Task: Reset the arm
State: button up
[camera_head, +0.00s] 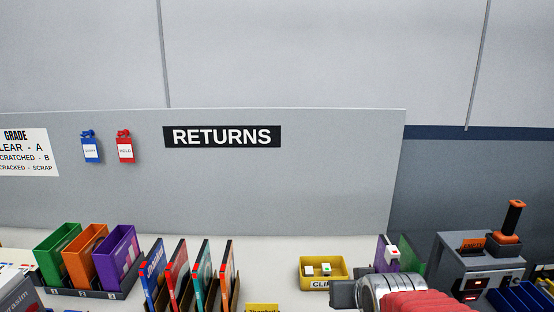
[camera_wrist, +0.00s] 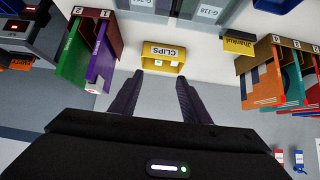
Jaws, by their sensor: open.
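My gripper (camera_wrist: 160,77) is open in the wrist view, with its two dark fingers apart and nothing between them. In the head view, part of my arm with a red sleeve and silver joint shows at the bottom right; the fingertips cannot be made out there. A yellow tray labelled CLIPS (camera_head: 312,285) stands on the counter left of my arm and holds small white and green pieces. The tray also shows beyond the fingertips in the wrist view (camera_wrist: 163,51), which looks upside down.
Several upright cases (camera_head: 179,275) stand left of the tray. Green, orange and purple bins (camera_head: 120,258) are further left. A grey machine with an orange-topped lever (camera_head: 478,262) is at the right. A grey panel marked RETURNS (camera_head: 222,136) rises behind the counter.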

jog(key=s+r+g, duration=0.1)
jog(key=s+g, duration=0.3)
jog(key=s, duration=1.4)
jog(key=shift+a, duration=0.15)
